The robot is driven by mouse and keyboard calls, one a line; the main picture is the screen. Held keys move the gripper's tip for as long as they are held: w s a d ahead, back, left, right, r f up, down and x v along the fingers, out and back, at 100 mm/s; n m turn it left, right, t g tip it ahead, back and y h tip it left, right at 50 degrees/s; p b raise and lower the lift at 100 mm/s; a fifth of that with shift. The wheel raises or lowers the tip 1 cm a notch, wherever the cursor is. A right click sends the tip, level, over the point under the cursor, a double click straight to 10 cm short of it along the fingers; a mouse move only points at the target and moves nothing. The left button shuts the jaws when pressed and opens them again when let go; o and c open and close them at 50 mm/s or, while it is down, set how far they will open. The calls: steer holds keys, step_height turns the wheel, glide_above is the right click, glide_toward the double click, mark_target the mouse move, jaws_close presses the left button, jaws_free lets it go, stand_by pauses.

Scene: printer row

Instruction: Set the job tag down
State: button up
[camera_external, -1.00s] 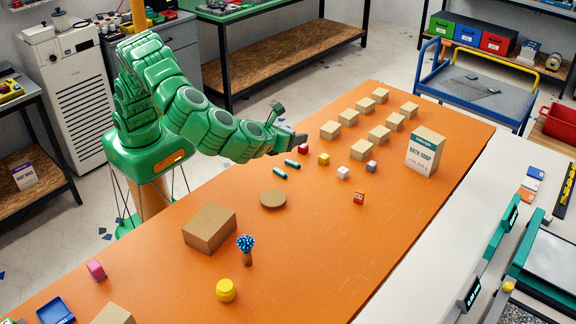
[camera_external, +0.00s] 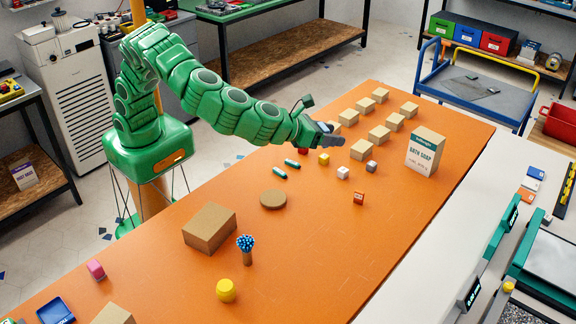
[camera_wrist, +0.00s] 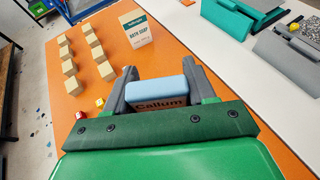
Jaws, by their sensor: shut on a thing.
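My gripper (camera_external: 326,134) is stretched out over the orange table, above the cubes and near the rows of tan boxes. In the wrist view its two grey fingers (camera_wrist: 158,92) are shut on a small block with a light blue top (camera_wrist: 156,88) and a brown face lettered "Callum" (camera_wrist: 160,105); I take this as the job tag. The block is held clear of the table. In the external view I cannot make it out at the fingertips. A small orange-red tag-like piece (camera_external: 359,198) stands on the table, right of the white cube (camera_external: 343,172).
Several tan boxes (camera_external: 380,135) stand in rows, beside a bath soap carton (camera_external: 425,151). Two teal cylinders (camera_external: 279,172), a yellow cube (camera_external: 324,159) and a brown disc (camera_external: 273,199) lie below the arm. The table's front middle (camera_external: 330,250) is clear.

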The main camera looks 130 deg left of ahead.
steer(key=w+d+r+m+t+h, duration=0.1)
steer(key=w+d+m+t+h, duration=0.3)
steer(key=w+m+t+h, duration=0.35)
steer(key=shift+d+m+h, duration=2.8)
steer(key=shift+m+h, duration=0.35)
steer(key=shift+m, duration=0.2)
steer(key=s+d+f+m+g+h, duration=0.1)
steer(key=s+d+m+g+h, duration=0.4)
steer(key=s, duration=0.4)
steer(key=s+d+f+m+g+h, duration=0.1)
steer(key=s+d+m+g+h, duration=0.3)
steer(key=s+m+h, duration=0.4)
steer(key=n+y, duration=0.1)
steer(key=y, duration=0.1)
glide_above(290, 270)
steer(key=s, duration=0.1)
steer(key=shift+t, duration=0.25)
step_height(290, 270, down, 27)
steer(key=shift+r, duration=0.15)
steer(key=shift+w+f, duration=0.5)
steer(key=shift+f, duration=1.65)
